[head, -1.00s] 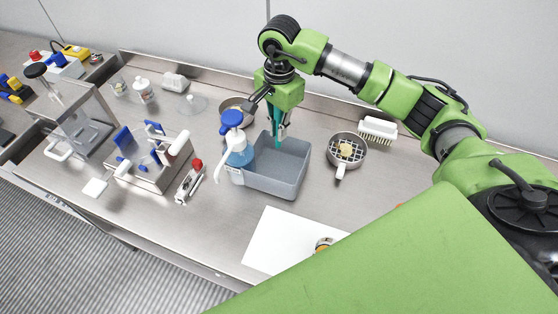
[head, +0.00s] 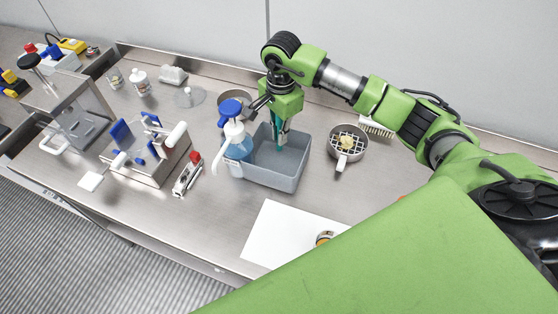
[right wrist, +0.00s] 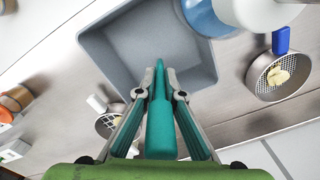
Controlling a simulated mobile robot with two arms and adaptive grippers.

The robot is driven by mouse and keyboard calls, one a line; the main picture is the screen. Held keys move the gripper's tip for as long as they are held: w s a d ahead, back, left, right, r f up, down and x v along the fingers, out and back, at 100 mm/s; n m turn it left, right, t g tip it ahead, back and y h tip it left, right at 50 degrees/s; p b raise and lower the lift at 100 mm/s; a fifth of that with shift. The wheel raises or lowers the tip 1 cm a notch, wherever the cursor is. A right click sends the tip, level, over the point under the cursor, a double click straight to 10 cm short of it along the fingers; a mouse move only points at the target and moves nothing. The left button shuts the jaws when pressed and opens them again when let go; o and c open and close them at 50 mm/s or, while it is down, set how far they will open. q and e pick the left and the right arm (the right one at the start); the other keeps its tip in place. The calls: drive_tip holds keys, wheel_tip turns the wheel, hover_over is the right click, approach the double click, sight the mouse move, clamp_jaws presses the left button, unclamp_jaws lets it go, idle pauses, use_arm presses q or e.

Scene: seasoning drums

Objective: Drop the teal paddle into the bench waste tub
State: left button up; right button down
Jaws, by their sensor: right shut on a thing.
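The teal paddle (head: 281,141) hangs from my right gripper (head: 279,126), its lower end within the outline of the grey waste tub (head: 270,180). My right gripper is shut on the paddle. In the right wrist view, the paddle (right wrist: 160,130) lies between the two fingers of the gripper (right wrist: 159,92), with its tip pointing into the tub (right wrist: 125,42). The tub is open and its visible floor looks empty. I cannot tell whether the paddle touches the tub. My left gripper is not in view.
A blue-topped pump bottle (head: 237,146) stands close against the tub's left side. A pan with a grid (head: 347,147) and a white brush (head: 376,126) are to the right. Another pan (head: 232,98) is behind. A white sheet (head: 283,232) lies in front.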

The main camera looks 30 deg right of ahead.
drive_tip(key=c, duration=2.1)
unclamp_jaws()
